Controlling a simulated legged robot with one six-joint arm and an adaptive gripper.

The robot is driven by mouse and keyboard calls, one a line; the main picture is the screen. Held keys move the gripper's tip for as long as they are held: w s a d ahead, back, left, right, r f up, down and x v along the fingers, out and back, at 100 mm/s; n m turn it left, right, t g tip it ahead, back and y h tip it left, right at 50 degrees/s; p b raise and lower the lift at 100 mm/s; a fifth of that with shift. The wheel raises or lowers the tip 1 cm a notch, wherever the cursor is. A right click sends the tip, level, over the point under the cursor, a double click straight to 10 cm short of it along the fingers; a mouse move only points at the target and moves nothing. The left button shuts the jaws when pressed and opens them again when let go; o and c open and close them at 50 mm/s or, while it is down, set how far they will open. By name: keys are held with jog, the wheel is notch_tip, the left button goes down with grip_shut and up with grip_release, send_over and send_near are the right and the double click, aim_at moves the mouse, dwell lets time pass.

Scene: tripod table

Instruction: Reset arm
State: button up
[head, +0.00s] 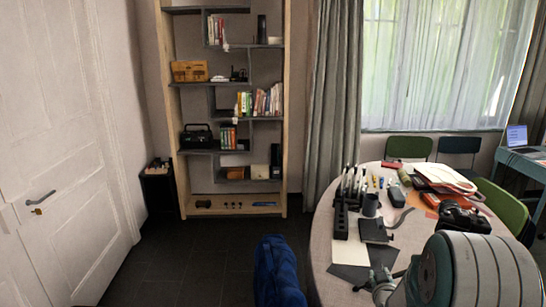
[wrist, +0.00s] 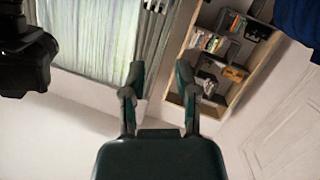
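My gripper (wrist: 161,72) shows in the wrist view with its two dark fingers standing apart. Nothing is between them. In the head view the gripper (head: 370,280) is partly seen at the lower right, by the near edge of the round table (head: 320,235). A large grey and teal rounded part, which looks like mine, hides much of that side. The wrist view looks tilted towards the window, the wall and the bookshelf.
The table carries a black camera (head: 462,218), a dark mug (head: 370,204), black stands, papers and pens. A blue bag-like thing (head: 277,270) stands left of the table. A bookshelf (head: 286,110) is at the back. Dark floor (head: 185,265) is clear near the door (head: 60,150).

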jog(key=s+a+r+g+y, duration=0.2)
jog(key=s+a+r+g, duration=0.2)
jog(key=s+a+r, duration=0.65)
jog(key=s+a+r+g, duration=0.2)
jog(key=s, duration=0.9)
jog(key=s+a+r+m+g+y, duration=0.1)
jog(key=s+a+r+g, duration=0.2)
jog(key=s, duration=0.8)
jog(key=shift+s, duration=0.35)
